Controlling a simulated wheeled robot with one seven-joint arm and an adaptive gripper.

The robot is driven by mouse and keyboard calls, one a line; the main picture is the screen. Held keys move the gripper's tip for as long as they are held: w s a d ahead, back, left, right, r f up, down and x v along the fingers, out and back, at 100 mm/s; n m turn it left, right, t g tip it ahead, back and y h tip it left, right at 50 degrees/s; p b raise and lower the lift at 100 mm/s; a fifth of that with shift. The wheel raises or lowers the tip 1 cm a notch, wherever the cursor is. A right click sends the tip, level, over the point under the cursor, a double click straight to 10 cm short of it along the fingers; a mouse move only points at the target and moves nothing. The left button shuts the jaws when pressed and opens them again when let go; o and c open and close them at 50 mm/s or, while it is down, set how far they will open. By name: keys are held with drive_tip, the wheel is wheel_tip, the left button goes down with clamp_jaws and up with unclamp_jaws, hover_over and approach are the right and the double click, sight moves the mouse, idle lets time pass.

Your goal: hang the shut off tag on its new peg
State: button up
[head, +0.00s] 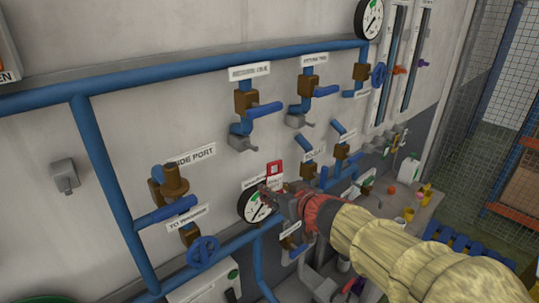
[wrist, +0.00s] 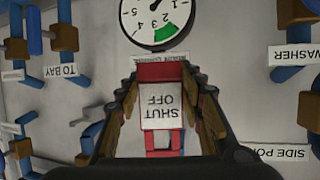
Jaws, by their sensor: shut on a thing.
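The shut off tag (wrist: 161,112) is red with a white label reading SHUT OFF, upside down in the wrist view. My gripper (wrist: 162,88) is shut on it, with a finger on each side. In the head view the tag's red frame (head: 275,168) shows just above my gripper (head: 275,194), in front of the pipe wall. The tag is close to a round gauge (head: 254,205), partly hidden behind my gripper; I cannot tell whether they touch. I cannot pick out the new peg for sure in either view.
Blue pipes (head: 215,60) and brown valves with blue handles (head: 262,107) stand out from the wall around my gripper. A grey box (head: 64,176) sits on bare wall at left. A blue handwheel (head: 203,252) is low left. A mesh fence (head: 487,120) stands at right.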

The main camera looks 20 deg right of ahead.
sight(276, 180)
drive_tip(key=r, duration=0.1)
drive_tip(key=r+p, duration=0.1)
drive_tip(key=r, duration=0.1)
drive_tip(key=shift+w+d, duration=0.1)
drive_tip(key=shift+w, duration=0.1)
drive_tip(key=shift+w+a+f+b, duration=0.3)
drive_tip(key=shift+w+a, duration=0.35)
drive_tip(key=shift+w, duration=0.9)
drive_tip(key=shift+w+a+f+b, duration=0.15)
drive_tip(key=shift+w+a+b, duration=0.35)
drive_tip(key=shift+w, duration=1.1)
drive_tip(key=shift+w+a+f+b, duration=0.2)
drive_tip(key=shift+w+a, duration=0.6)
drive_tip(key=shift+w, duration=0.75)
drive_tip(key=shift+w+b, duration=0.1)
drive_tip(key=shift+b, duration=0.2)
drive_tip(key=o, duration=0.9)
drive_tip(key=shift+o, duration=0.5)
